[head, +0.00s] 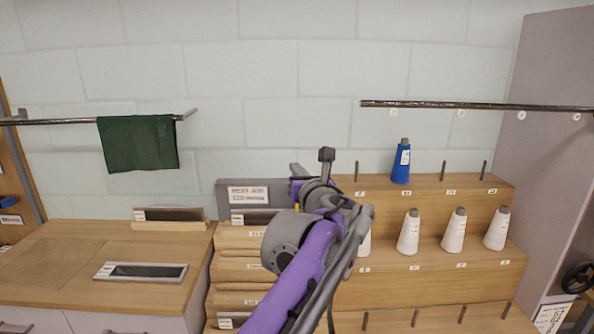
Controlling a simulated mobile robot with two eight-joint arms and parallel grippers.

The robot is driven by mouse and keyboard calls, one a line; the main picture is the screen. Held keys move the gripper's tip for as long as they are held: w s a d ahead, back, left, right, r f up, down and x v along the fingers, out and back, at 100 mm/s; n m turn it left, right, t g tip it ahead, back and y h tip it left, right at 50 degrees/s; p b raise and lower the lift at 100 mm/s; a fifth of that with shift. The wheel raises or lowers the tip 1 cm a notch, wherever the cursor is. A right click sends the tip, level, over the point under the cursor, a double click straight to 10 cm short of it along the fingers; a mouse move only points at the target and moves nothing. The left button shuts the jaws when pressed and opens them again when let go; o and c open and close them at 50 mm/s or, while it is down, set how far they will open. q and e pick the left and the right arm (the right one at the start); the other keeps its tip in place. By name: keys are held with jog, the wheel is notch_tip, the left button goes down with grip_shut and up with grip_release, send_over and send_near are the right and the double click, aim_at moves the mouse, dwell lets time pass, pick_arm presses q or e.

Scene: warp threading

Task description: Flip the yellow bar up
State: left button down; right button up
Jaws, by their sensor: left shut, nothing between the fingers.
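I cannot make out a yellow bar in the head view; only a tiny yellow spot shows beside my arm's wrist, and I cannot tell what it is. My left gripper (326,157) is raised in the middle of the picture, in front of the grey block and the left end of the stepped rack. It is shut and holds nothing. My purple and grey arm hides part of the rack behind it. My right gripper is not in view.
A wooden stepped rack (440,187) carries a blue cone (401,163) and several white cones (454,232). A dark rail (470,105) hangs above it. A green cloth (138,143) hangs on the left rail. A wooden counter (60,285) holds a framed panel (141,272).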

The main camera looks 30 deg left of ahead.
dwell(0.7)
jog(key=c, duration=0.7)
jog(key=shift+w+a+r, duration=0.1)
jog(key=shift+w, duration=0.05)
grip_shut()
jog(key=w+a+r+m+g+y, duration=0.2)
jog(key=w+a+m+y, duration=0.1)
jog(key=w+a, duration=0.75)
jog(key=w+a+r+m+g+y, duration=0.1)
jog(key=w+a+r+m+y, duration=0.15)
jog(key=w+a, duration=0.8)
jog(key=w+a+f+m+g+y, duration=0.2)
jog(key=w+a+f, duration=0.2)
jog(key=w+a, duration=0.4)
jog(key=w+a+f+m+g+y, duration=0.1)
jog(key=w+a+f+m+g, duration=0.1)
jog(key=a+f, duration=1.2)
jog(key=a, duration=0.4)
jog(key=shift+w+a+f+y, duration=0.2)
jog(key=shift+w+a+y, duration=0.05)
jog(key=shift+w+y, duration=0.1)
